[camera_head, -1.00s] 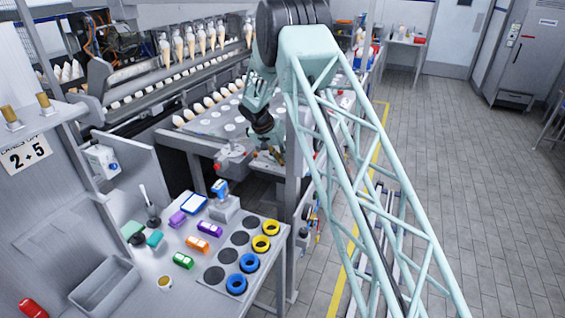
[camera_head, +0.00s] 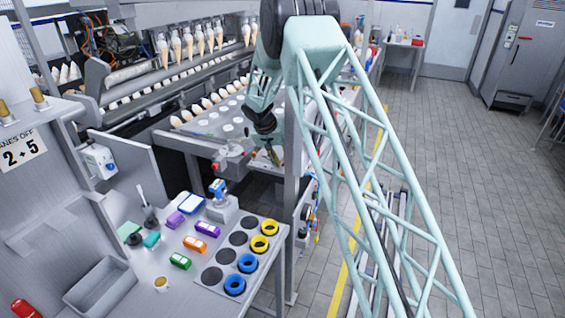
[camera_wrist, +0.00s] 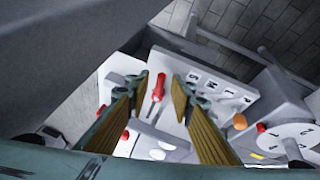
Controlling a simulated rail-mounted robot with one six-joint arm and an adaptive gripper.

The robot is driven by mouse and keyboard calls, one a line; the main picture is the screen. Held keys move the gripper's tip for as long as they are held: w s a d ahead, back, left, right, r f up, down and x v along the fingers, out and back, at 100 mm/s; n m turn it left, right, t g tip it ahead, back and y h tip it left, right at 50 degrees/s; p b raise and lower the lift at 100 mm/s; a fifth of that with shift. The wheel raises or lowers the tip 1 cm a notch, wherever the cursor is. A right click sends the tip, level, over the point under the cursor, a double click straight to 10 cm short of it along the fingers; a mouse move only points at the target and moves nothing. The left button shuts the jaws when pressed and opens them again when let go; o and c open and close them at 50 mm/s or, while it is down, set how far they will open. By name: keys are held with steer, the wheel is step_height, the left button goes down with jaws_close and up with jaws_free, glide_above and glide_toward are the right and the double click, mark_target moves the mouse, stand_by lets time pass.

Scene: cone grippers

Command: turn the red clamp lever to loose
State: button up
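A red lever (camera_wrist: 157,88) with a thin shaft lies along a pale plate (camera_wrist: 178,92) in the wrist view. It appears between my open fingers in that picture, with no visible contact. I take it for the clamp lever. My gripper (camera_wrist: 160,108) has two brown-padded fingers spread apart with nothing held. In the head view my gripper (camera_head: 272,156) points down beside the conveyor's near end. The red lever cannot be made out clearly there.
Other controls crowd the wrist view: an orange knob (camera_wrist: 240,122), a small red knob (camera_wrist: 261,127) and a round white dial (camera_wrist: 290,138). In the head view, a bench with blue rings (camera_head: 235,284) stands in front. Tiled floor lies open at right.

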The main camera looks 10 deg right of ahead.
steer(key=shift+r, duration=0.15)
steer(key=v, duration=1.1)
steer(key=shift+s+r, duration=0.15)
steer(key=shift+r, duration=0.15)
steer(key=shift+a, duration=0.15)
